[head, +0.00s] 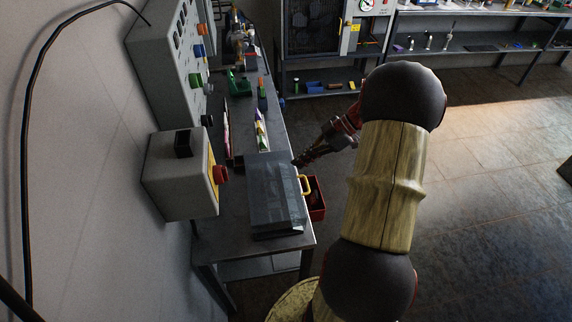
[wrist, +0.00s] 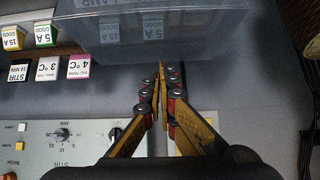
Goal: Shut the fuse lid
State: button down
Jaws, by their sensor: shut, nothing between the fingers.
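The fuse lid (head: 272,195) is a grey see-through cover over a dark base on the narrow bench in the head view. I cannot tell exactly how far the lid stands open. My gripper (head: 298,161) is at the lid's far right corner, beyond the handle. In the wrist view my gripper (wrist: 160,68) is shut and empty, with its tips close to the clear wall of the lid (wrist: 185,45). I cannot tell whether they touch it.
A grey box with a red button (head: 221,173) is on the wall left of the lid. A red bin (head: 317,198) is at the bench's right edge. Labelled blocks (wrist: 47,33) lie left of the lid in the wrist view. The floor right of my arm is clear.

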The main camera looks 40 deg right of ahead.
jog(key=s+d+f+b, duration=0.1)
jog(key=d+f+b, duration=0.1)
jog(key=f, duration=0.4)
jog(key=s+d+f+b, duration=0.2)
jog(key=d+f+b, duration=0.1)
jog(key=f, duration=0.3)
jog(key=shift+s+b, duration=0.3)
jog(key=shift+b, duration=0.45)
jog(key=shift+f, duration=0.1)
jog(key=shift+d, duration=0.15)
